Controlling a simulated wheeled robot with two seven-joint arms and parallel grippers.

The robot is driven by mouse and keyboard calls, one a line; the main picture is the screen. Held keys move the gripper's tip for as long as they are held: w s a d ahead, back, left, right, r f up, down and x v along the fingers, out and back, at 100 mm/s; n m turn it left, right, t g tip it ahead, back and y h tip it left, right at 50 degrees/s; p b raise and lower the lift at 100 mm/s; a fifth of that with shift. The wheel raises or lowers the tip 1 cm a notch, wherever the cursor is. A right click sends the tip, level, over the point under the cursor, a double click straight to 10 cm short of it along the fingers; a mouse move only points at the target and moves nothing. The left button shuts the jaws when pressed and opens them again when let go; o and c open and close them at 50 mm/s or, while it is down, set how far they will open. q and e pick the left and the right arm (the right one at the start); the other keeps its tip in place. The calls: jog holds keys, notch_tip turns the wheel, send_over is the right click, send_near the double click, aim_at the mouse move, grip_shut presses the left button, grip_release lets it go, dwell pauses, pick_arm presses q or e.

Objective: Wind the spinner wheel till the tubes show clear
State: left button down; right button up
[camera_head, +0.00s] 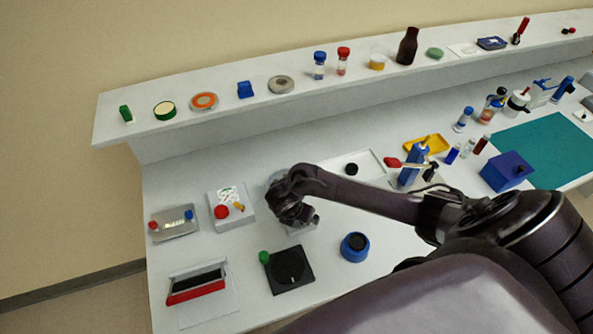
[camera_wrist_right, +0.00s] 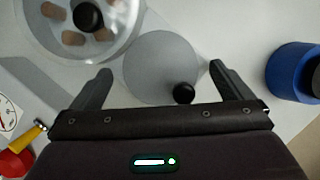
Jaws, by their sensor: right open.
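The spinner's round grey wheel (camera_wrist_right: 155,65) lies in the middle of the right wrist view, with a small black knob (camera_wrist_right: 184,93) near its rim. Beside it, at the upper left, is a round clear-covered rotor (camera_wrist_right: 52,22) with a black centre knob. Several brownish tubes (camera_wrist_right: 72,38) show in it; they look cloudy brown. My right gripper (camera_wrist_right: 160,72) is open and empty, its fingers apart on either side of the wheel and knob. In the head view my right gripper (camera_head: 303,216) hides most of the spinner; only part of its pale base (camera_head: 301,230) shows. My left gripper is not in view.
A white panel (camera_head: 243,217) with a red knob stands close left of the spinner. A blue round pot (camera_head: 355,246) is to the right, and a black plate (camera_head: 290,270) with a green knob is in front. A raised shelf (camera_head: 225,118) runs along the back.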

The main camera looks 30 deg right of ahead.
jog(key=shift+s+a+r, duration=0.15)
jog(key=shift+a+r, duration=0.2)
jog(key=shift+r, duration=0.2)
jog(key=v, duration=0.5)
jog(key=shift+a+r, duration=0.2)
jog(key=shift+r, duration=0.05)
jog(key=shift+s+r, duration=0.1)
jog(key=shift+r, duration=0.4)
jog(key=shift+d, duration=0.1)
